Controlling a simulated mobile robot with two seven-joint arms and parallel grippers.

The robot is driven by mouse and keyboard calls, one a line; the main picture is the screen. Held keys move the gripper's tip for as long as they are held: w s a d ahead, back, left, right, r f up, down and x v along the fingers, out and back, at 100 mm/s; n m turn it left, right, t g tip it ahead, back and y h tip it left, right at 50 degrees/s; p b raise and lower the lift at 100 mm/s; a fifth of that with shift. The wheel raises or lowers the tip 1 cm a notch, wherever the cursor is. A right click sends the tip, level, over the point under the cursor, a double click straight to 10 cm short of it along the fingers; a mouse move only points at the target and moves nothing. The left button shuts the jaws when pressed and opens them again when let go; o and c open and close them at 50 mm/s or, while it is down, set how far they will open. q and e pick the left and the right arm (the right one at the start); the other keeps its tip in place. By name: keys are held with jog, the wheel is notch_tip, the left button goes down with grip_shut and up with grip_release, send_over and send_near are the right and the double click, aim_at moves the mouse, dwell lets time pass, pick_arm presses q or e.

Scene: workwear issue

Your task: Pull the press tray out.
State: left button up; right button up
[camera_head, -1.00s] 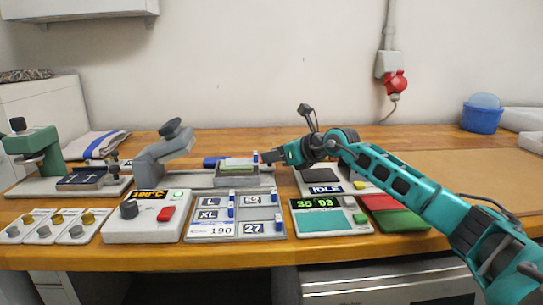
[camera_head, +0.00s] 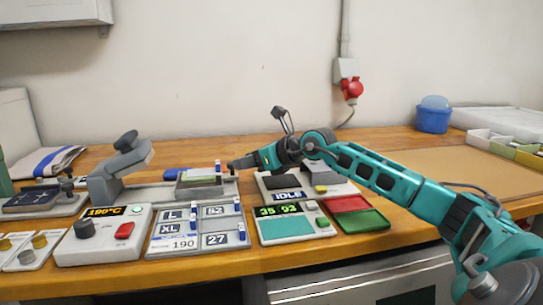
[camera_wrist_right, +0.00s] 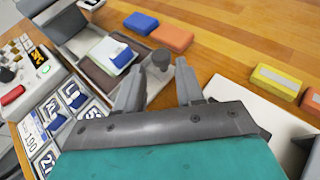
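The grey press (camera_head: 118,172) stands at the left, with its head raised on an arm. The press tray (camera_head: 203,191) lies to the right of the head, clear of it, with a pale greenish piece on it. In the right wrist view the tray (camera_wrist_right: 103,85) has a brown bed and carries a pale piece with a blue tag. My left gripper is not in view.
A control box (camera_head: 104,237) with a red button and a label board (camera_head: 200,243) lie in front. An IDLE device (camera_head: 288,181) and red and green trays (camera_head: 362,222) lie to the right. Blue and orange blocks (camera_wrist_right: 172,36) lie behind the tray.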

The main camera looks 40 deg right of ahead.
jog(key=v, duration=0.1)
jog(key=b+v, duration=0.1)
jog(key=v, duration=0.2)
jog(key=shift+s+d+f+b, duration=0.1)
jog(key=shift+f+b, duration=0.15)
jog(key=shift+b, duration=0.15)
jog(key=shift+s+d+r+b, duration=0.15)
jog(key=shift+s+b, duration=0.25)
jog(key=shift+b, duration=0.25)
jog(key=shift+s+r+b, duration=0.25)
jog(key=shift+s+b, duration=0.15)
jog(key=shift+b, duration=0.5)
jog(key=shift+s+r, duration=0.25)
jog(key=shift+r, duration=0.15)
jog(key=shift+b+v, duration=0.35)
jog(key=shift+v, duration=0.6)
